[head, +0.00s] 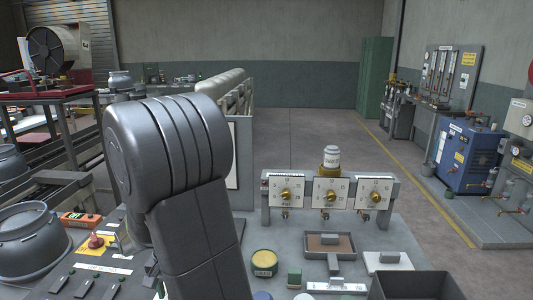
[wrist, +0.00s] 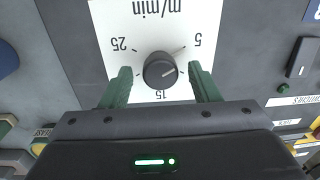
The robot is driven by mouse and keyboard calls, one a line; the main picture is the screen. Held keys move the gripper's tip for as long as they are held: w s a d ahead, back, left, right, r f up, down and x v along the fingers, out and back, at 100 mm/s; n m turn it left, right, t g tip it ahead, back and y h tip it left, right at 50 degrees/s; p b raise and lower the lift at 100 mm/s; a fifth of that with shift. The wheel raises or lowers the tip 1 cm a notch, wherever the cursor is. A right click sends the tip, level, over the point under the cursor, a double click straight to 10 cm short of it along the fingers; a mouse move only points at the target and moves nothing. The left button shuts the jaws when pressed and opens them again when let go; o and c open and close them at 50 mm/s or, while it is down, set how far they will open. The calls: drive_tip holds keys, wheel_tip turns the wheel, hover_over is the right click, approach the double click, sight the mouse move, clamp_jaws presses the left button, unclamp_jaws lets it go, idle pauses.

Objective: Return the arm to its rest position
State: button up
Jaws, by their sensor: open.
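My gripper (wrist: 160,71) is open in the wrist view, with one green finger on each side of a black dial knob (wrist: 158,72). A gap shows between the knob and each finger, and nothing is held. The knob sits on a white dial plate (wrist: 117,22) marked m/min, upside down in this view, with 5, 15 and 25 readable. In the head view my grey arm (head: 195,205) rises large over the panel, left of centre. My gripper is hidden behind it there.
Right of my arm stand three white gauges (head: 330,193) with brass knobs. A yellow-topped tin (head: 264,262), a tray (head: 330,244) and a dark open box (head: 415,286) are on the bench. A red knob (head: 96,241) is to the left. Floor (head: 310,140) beyond is clear.

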wheel_tip(320, 180, up, 9)
drive_tip(key=shift+d, duration=0.15)
drive_tip(key=shift+d+r, duration=0.1)
drive_tip(key=shift+r, duration=0.05)
idle(0.4)
